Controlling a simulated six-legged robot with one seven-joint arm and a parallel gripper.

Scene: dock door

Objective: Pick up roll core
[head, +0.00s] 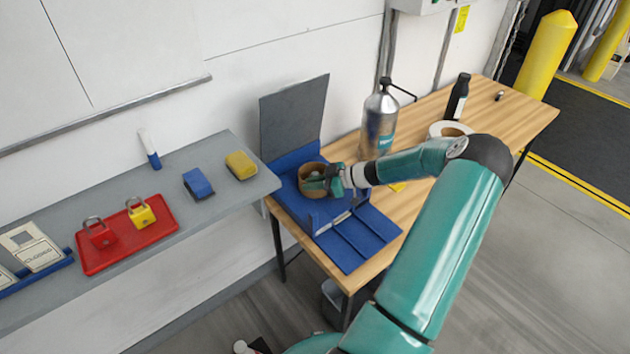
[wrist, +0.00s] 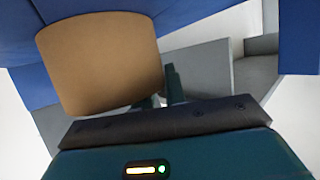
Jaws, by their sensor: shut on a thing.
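The roll core (head: 312,180) is a short brown cardboard ring. In the head view it is at the blue organizer (head: 355,240) on the wooden table, near the upright grey panel. My gripper (head: 335,180) reaches it from the right and is shut on its wall. In the wrist view the roll core (wrist: 100,62) fills the upper left, with my gripper's fingers (wrist: 160,100) at its lower right edge. Part of the fingers is hidden behind the core. I cannot tell whether the core touches the organizer.
A metal flask (head: 379,125), a dark bottle (head: 458,97) and a white tape roll (head: 450,130) stand on the wooden table (head: 520,110). The grey shelf (head: 215,215) at left bears a red tray (head: 125,235) with padlocks, plus blue and yellow blocks. Open floor lies at right.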

